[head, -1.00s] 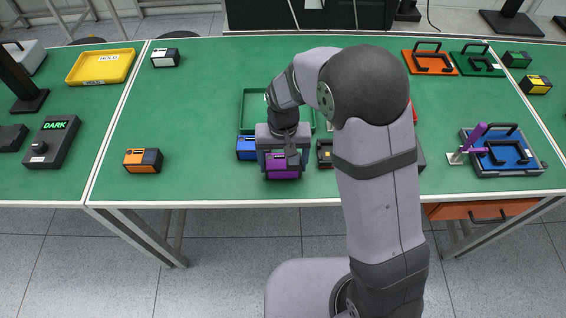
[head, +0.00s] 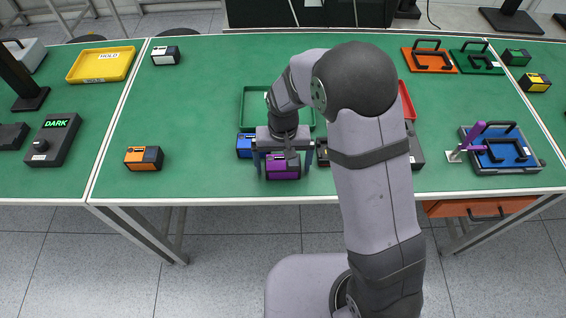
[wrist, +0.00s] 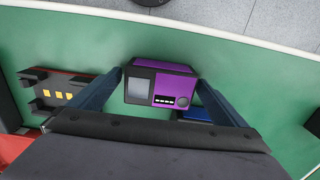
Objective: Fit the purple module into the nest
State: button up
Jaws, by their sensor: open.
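The purple module (head: 283,170) is a small box near the table's front edge, left of my forearm in the head view. In the wrist view its purple top (wrist: 175,86), with a grey screen and a round knob, faces the camera. My gripper (head: 283,161) is open above it. In the wrist view the blue fingers (wrist: 160,80) stand on either side of the module, with a visible gap on the right; contact on the left is unclear. A dark fixture with raised corners and yellow pads (wrist: 54,91), which looks like the nest, lies left there; it is mostly hidden in the head view.
A blue module (head: 245,146) sits close behind the purple one, near the left finger. A green tray (head: 252,98) lies behind. A red bin (head: 407,101) is partly hidden by my arm. An orange module (head: 143,158) stands at left, with clear green mat between.

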aim_at(283, 163)
jog(key=shift+w+r+b, duration=0.1)
jog(key=shift+r+b, duration=1.5)
jog(key=shift+r, duration=2.15)
jog(key=s+d, duration=0.6)
jog(key=d, duration=0.1)
jog(key=shift+s+d, duration=0.15)
jog(key=shift+d, duration=0.25)
jog(key=shift+o, duration=0.4)
jog(key=s+d+f, duration=0.2)
jog(key=s+d, duration=0.4)
jog(key=s, duration=0.4)
jog(key=shift+w, duration=0.1)
